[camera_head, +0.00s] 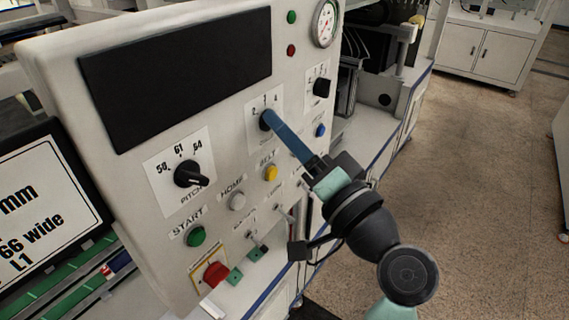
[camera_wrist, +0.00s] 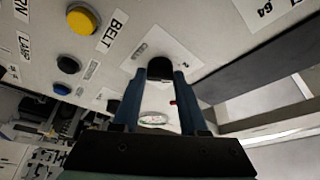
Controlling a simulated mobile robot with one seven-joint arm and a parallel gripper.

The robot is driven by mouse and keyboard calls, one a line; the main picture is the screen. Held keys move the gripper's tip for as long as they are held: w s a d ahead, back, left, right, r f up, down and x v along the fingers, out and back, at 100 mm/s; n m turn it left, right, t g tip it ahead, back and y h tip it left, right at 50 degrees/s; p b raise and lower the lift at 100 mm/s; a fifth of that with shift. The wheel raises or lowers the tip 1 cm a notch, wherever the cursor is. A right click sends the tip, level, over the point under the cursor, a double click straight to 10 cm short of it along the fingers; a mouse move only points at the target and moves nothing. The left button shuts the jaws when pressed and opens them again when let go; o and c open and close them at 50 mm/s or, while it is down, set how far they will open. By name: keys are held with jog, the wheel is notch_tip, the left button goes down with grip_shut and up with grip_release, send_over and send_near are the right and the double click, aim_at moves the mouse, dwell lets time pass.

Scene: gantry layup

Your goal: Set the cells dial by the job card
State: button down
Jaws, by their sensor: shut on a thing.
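The dial with 2, 3 and 4 around it (camera_head: 263,125) is a black knob on a white plate in the middle of the panel. The card at the left (camera_head: 45,215) is cut off by the frame and shows "mm", "66 wide" and "L1"; no cell count is readable.
A PITCH knob (camera_head: 190,174) marked 58, 61, 64 is at the left. Another black knob (camera_head: 322,88) is to the right. Yellow BELT (camera_head: 271,173), white HOME (camera_head: 237,201), green START (camera_head: 196,236) and blue (camera_head: 320,130) buttons and a red switch (camera_head: 215,274) are nearby.

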jog(key=n+b, duration=0.2)
jog(key=b, duration=0.1)
jog(key=shift+d+f+y, duration=0.1)
jog(key=shift+f+y, duration=0.15)
jog(key=shift+y, duration=0.15)
jog(key=shift+r+n+b, duration=0.2)
jog(key=shift+n+b, duration=0.2)
jog(key=shift+b, duration=0.15)
jog(key=shift+c, duration=2.2)
grip_release()
jog(key=b+v, duration=0.3)
jog(key=v, duration=1)
jog(key=shift+w, duration=0.15)
